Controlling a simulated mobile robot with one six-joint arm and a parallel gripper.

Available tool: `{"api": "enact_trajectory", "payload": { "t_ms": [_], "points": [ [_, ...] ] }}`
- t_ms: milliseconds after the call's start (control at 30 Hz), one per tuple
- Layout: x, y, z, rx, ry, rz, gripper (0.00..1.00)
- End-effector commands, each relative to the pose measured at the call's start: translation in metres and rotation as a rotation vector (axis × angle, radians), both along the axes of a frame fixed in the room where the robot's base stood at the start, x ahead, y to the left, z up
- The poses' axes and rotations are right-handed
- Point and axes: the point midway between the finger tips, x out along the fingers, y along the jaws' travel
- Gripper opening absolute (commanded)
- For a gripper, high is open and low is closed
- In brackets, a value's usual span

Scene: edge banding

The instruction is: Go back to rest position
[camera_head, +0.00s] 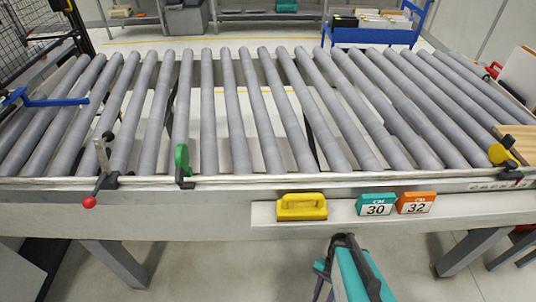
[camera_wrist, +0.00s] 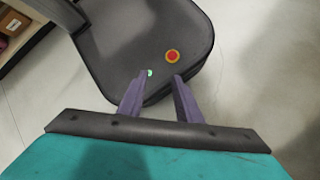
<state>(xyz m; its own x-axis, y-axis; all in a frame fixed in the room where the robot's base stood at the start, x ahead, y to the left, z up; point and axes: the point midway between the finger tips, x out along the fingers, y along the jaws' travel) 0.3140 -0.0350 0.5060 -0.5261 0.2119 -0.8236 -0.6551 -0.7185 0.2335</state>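My gripper (camera_wrist: 160,76) shows in the wrist view with its two purple fingers spread apart and nothing between them. It points down over a dark rounded surface with a red and yellow button, above the grey floor. In the head view, my teal and black arm is at the bottom, right of centre, in front of the roller conveyor (camera_head: 239,120) and below its front edge. The purple fingers show only partly there, at the lower left of the arm. The gripper touches no object that I can see.
A yellow block (camera_head: 302,207), a teal box marked 30 (camera_head: 376,206) and an orange box marked 32 (camera_head: 416,204) sit on the conveyor's front ledge. A red-knobbed lever (camera_head: 89,202) is at the left. A table leg (camera_head: 470,252) stands right of my arm.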

Motion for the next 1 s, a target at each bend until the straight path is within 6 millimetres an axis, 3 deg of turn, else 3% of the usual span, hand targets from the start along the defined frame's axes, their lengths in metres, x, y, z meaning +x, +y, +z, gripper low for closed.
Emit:
{"api": "enact_trajectory", "payload": {
  "t_ms": [300, 467, 1000],
  "points": [
    [-0.014, 0.027, 0.002, 0.134, -0.108, 0.506, 0.31],
    [-0.016, 0.034, 0.003, 0.185, -0.137, 0.685, 0.31],
    [-0.016, 0.034, 0.003, 0.206, -0.148, 0.752, 0.31]
  ]
}}
